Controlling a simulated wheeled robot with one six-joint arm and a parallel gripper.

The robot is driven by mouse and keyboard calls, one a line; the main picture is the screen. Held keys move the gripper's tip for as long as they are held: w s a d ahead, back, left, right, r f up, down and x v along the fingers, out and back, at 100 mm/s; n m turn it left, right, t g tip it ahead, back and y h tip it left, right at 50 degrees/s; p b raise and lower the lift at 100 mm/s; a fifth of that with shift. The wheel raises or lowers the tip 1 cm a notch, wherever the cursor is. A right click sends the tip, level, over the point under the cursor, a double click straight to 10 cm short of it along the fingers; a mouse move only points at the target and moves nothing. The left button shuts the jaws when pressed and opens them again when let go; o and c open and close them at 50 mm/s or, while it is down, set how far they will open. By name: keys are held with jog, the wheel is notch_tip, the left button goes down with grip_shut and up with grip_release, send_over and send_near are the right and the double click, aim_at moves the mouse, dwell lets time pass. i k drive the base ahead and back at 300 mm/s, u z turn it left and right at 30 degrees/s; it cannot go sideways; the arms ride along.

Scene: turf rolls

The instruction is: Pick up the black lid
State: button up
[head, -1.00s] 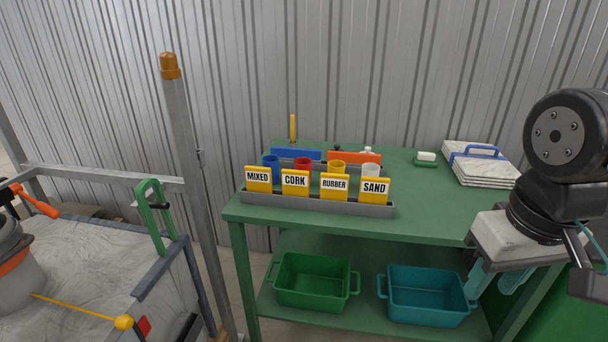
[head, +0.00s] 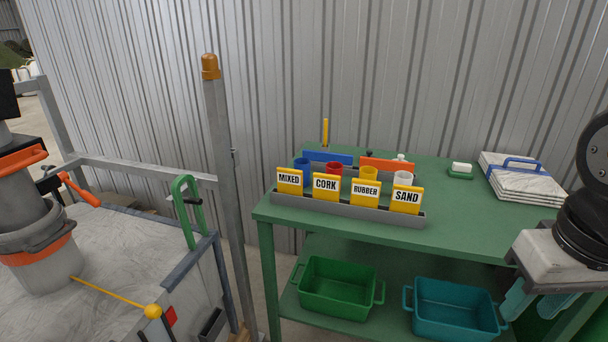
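I cannot make out a black lid for certain in the head view. A small black knob-like top (head: 369,154) shows behind the orange piece on the green table; I cannot tell whether it belongs to a lid. My gripper (head: 535,306) is at the lower right, in front of the table's right part and pointing down. Its two teal fingers stand apart with nothing visible between them. It is well to the right of the black top.
The green table (head: 470,215) carries a grey rack (head: 345,208) with labelled yellow cards and coloured cups. Stacked white slabs (head: 522,178) lie at right. Green (head: 338,290) and teal (head: 455,310) bins sit on the lower shelf. A metal post (head: 225,180) and a grey bucket (head: 40,255) are at left.

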aim_at(369, 153)
jog(key=u, duration=0.2)
jog(key=i, duration=1.35)
jog(key=z, duration=0.3)
